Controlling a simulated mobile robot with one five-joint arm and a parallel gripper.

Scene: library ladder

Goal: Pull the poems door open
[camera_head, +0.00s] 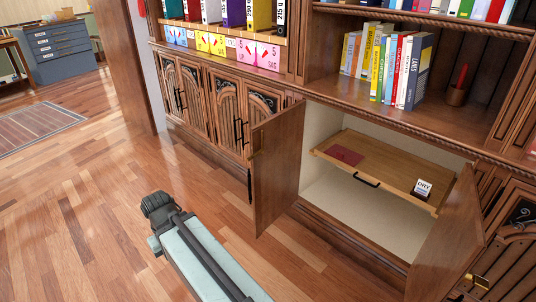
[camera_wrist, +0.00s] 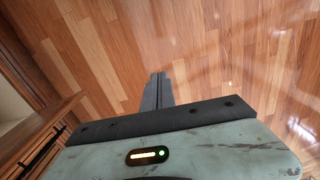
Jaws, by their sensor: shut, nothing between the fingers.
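A wooden cabinet stands open in the head view, with a left door (camera_head: 278,170) and a right door (camera_head: 447,245) both swung outward. I cannot read a poems label on either, so I cannot tell which is the poems door. A dark handle (camera_head: 249,186) shows at the left door's free edge. My gripper (camera_wrist: 158,77) is shut and empty in the wrist view, over bare wood floor, touching no door. In the head view my arm lies left of the left door; the fingers cannot be made out there.
Inside is a wooden pull-out tray (camera_head: 385,171) with a black handle, a red card (camera_head: 344,155) and a labelled jar (camera_head: 422,188). Shut carved doors (camera_head: 195,100) stand to the left. The floor (camera_head: 85,200) at left is clear.

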